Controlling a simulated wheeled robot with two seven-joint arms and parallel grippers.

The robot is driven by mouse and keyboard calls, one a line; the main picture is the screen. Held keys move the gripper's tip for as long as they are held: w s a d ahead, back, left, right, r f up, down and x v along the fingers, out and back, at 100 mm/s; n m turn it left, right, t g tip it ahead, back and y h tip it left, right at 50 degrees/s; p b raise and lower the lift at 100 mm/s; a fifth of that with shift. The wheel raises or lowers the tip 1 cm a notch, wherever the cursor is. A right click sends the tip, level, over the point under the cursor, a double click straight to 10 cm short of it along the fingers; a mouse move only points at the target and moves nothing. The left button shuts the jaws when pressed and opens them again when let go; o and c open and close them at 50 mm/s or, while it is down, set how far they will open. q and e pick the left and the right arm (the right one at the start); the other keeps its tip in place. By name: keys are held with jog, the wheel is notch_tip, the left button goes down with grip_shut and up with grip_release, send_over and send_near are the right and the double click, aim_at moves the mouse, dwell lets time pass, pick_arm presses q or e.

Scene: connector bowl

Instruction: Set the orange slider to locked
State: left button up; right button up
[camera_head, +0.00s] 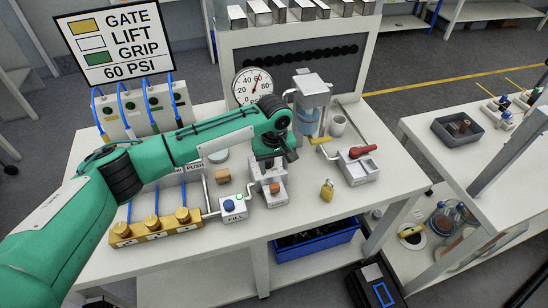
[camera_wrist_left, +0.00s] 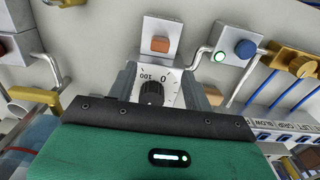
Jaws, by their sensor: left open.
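The orange slider (camera_head: 275,187) is a small block on a light grey sloped box in front of a dial stand. In the left wrist view the orange slider (camera_wrist_left: 160,44) sits on its plate beyond the dial; no locked marking is readable. My left gripper (camera_head: 277,153) points down over the dial stand, behind the slider in the head view. In the wrist view a dial with a dark knob (camera_wrist_left: 151,92) shows between its open fingers. The gripper appears apart from the slider. My right gripper is not in view.
A fill box with a blue button (camera_head: 229,205) stands left of the slider, beside a yellow valve block (camera_head: 155,228). A brass padlock (camera_head: 327,189) and a red-handled box (camera_head: 358,165) are to the right.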

pick_arm(q)
notch_tip(320, 180, up, 5)
jog(key=shift+b, duration=0.45)
jog(key=shift+f, duration=0.1)
